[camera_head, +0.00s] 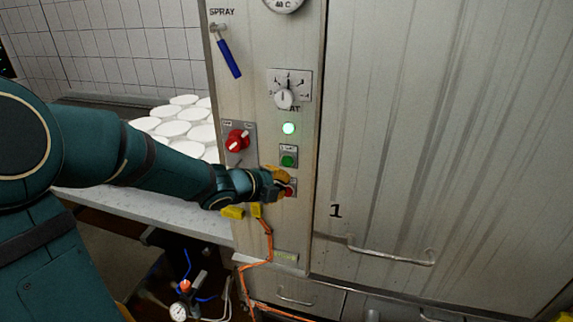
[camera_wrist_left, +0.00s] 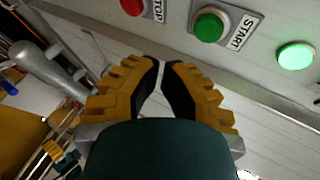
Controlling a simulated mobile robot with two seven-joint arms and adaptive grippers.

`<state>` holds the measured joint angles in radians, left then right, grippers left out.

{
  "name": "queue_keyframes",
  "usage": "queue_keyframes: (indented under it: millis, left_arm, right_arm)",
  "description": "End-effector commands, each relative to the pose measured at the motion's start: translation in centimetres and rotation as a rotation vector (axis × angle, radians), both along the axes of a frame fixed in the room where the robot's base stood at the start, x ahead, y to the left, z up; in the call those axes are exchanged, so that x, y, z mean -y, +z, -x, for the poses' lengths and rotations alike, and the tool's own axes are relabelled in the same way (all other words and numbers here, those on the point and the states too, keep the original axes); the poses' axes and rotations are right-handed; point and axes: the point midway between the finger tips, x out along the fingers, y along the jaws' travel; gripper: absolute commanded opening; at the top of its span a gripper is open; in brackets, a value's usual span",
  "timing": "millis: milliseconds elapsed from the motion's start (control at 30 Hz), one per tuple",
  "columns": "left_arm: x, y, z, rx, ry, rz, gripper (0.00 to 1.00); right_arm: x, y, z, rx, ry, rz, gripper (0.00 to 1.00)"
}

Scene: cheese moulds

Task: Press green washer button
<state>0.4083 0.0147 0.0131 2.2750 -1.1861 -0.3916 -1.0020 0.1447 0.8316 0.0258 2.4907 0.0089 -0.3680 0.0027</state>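The green START button (camera_head: 288,161) sits on the steel cabinet's narrow panel, below a lit green lamp (camera_head: 289,128). The red STOP button (camera_head: 290,190) is below it, partly hidden by my left gripper (camera_head: 284,180). In the left wrist view, the green button (camera_wrist_left: 209,26) is beyond the fingertips, up and to the right. The red button (camera_wrist_left: 132,6) is at the top edge and the lit lamp (camera_wrist_left: 295,55) is at the right. My left gripper's yellow fingers (camera_wrist_left: 162,64) have their tips almost together, with nothing between them. They appear apart from the green button. My right gripper is not in view.
A red rotary switch (camera_head: 237,140) and a blue-handled lever (camera_head: 226,52) are left of the buttons. A dial (camera_head: 284,98) is above. White round moulds (camera_head: 172,128) stand on the counter behind my arm. An orange cable (camera_head: 268,245) hangs below; a door handle (camera_head: 395,256) is at right.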

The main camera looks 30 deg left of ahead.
Motion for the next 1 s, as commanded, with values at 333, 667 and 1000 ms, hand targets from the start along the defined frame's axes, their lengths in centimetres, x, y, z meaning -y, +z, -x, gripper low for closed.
queue_keyframes:
  millis: [333,667,1000]
  left_arm:
    - [0.5,0.0,1.8,0.001,-0.001,0.001,0.00]
    - [0.5,0.0,1.8,0.000,-0.001,0.000,0.00]
    - [0.5,0.0,1.8,0.000,-0.001,0.000,0.00]
  right_arm:
    - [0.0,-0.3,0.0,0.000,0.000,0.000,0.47]
    - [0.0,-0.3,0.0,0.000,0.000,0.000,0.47]
    - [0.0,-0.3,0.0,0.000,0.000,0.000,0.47]
